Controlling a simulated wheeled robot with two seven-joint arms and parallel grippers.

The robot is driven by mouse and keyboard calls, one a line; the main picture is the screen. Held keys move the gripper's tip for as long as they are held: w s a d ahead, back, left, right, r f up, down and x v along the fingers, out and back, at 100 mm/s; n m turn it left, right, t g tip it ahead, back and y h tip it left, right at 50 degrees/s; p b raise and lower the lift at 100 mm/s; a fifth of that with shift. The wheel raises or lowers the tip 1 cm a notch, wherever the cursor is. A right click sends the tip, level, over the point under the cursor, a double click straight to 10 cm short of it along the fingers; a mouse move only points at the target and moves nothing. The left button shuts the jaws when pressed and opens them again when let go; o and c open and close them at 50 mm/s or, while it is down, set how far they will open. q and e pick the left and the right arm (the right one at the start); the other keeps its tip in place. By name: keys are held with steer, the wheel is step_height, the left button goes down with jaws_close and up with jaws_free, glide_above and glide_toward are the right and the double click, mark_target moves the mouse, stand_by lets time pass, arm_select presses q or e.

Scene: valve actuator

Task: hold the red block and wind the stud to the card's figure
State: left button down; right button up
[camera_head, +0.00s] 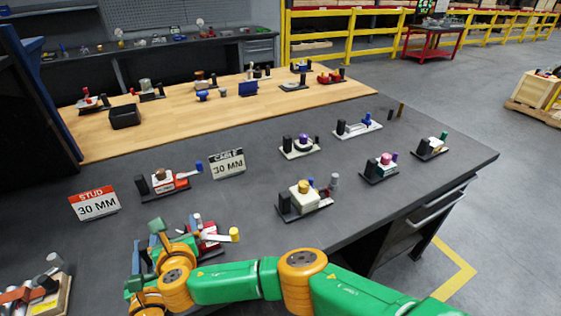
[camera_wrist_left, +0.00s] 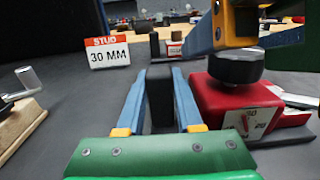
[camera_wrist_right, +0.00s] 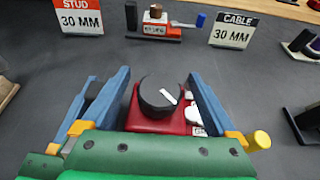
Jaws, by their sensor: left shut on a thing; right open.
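The red block (camera_wrist_left: 213,100) sits on the grey bench with a round black knob (camera_wrist_right: 160,92) on top; the knob has a white pointer mark. The block also shows in the head view (camera_head: 209,230), partly hidden by my arms. My left gripper (camera_wrist_left: 159,72) is shut on the black post beside the red block, its fingers on either side of the post. My right gripper (camera_wrist_right: 160,75) is open above the red block, with its fingers on either side of the knob and apart from it. The stud card (camera_head: 95,204) reads 30 MM.
A cable card (camera_head: 228,164) also reads 30 MM. Behind the red block stands a fixture with a blue-capped post (camera_head: 199,166). Another fixture (camera_head: 304,200) is to the right. A yellow-capped post (camera_wrist_right: 258,140) is close to my right finger. A wooden-based fixture (camera_wrist_left: 18,118) is at left.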

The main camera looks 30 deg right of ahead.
steer(key=n+y, duration=0.3)
steer(key=n+g+y, duration=0.1)
steer(key=y, duration=0.1)
steer(key=shift+d, duration=0.3)
steer(key=n+g+y, duration=0.3)
steer(key=n+y, duration=0.1)
steer(key=shift+a+n, duration=0.1)
steer(key=shift+n, duration=0.3)
steer(key=shift+s+d+r+n+y, duration=0.2)
steer(key=shift+n+y, duration=0.1)
steer(key=shift+y, duration=0.1)
steer(key=v, duration=1.2)
steer(key=w+d+m+t+h, duration=0.2)
steer(key=w+d+m, duration=0.2)
steer(key=d+m, duration=0.3)
steer(key=w+d+r+m+t+h, duration=0.1)
steer(key=w+d+m+h, duration=0.1)
steer(key=d+m, duration=0.5)
steer(key=w+d+r+m+t+h, duration=0.1)
steer(key=w+d+m+t+h, duration=0.1)
steer(key=w+d+m, duration=0.3)
steer(key=d+m, duration=0.2)
steer(key=m, duration=0.1)
steer(key=shift+w+d+m+t+h, duration=0.2)
steer(key=shift+w+m+t+h, duration=0.1)
steer(key=shift+w+h, duration=0.1)
